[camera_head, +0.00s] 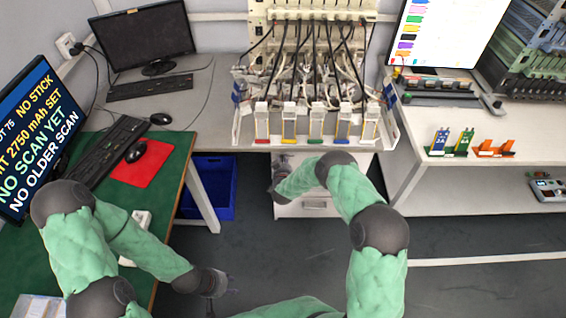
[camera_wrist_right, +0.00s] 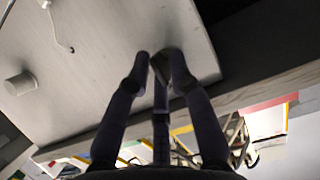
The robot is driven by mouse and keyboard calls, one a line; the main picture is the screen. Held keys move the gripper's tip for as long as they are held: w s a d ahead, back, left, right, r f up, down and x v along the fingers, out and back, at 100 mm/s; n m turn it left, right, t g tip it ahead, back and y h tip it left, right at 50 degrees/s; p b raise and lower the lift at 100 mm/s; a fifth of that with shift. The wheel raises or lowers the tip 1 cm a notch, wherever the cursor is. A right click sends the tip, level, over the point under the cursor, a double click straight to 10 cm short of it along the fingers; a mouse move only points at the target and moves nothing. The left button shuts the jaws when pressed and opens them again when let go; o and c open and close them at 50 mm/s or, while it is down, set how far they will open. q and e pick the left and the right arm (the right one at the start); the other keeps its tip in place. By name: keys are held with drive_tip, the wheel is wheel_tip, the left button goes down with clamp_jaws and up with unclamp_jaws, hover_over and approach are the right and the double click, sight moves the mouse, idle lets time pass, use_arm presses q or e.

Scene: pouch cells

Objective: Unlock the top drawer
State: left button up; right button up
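The white drawer cabinet (camera_head: 308,207) stands under the middle bench, partly hidden by my right arm. A bar handle (camera_head: 315,205) shows on its front. In the right wrist view a pale drawer front (camera_wrist_right: 115,50) fills the upper left, with a thin handle (camera_wrist_right: 60,28) and a pale round knob-like cylinder (camera_wrist_right: 20,84); I cannot tell if this is the lock. My right gripper (camera_head: 277,188) is at the cabinet's left side. Its fingertips (camera_wrist_right: 157,62) are close together before the panel; whether anything is between them is unclear. My left gripper (camera_head: 214,290) hangs over the floor, fingers apart, apparently empty.
Above the cabinet, a bench holds a cell rack with cables and a white tray (camera_head: 243,136) that juts out. A blue bin (camera_head: 208,188) stands to the left under the bench. A green-topped desk (camera_head: 185,150) is at left, a white bench (camera_head: 440,187) at right. Floor between is clear.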

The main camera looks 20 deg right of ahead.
clamp_jaws()
drive_tip(key=m+t+y+b, duration=0.1)
drive_tip(key=m+y+b, duration=0.1)
drive_tip(key=m+b, duration=0.1)
drive_tip(key=m+t+y+b, duration=0.1)
drive_tip(key=m+t+b, duration=0.1)
drive_tip(key=m+b, duration=0.2)
drive_tip(key=f+m+t+y+b, duration=0.1)
drive_tip(key=m+t+y+b, duration=0.1)
drive_tip(key=m+b, duration=0.2)
drive_tip(key=shift+s+d+f+m+y, duration=0.1)
drive_tip(key=shift+d+m+y, duration=0.05)
drive_tip(key=shift+m, duration=0.45)
drive_tip(key=shift+d+m+y, duration=0.1)
drive_tip(key=shift+m+y, duration=0.05)
drive_tip(key=shift+m, duration=0.45)
idle(0.4)
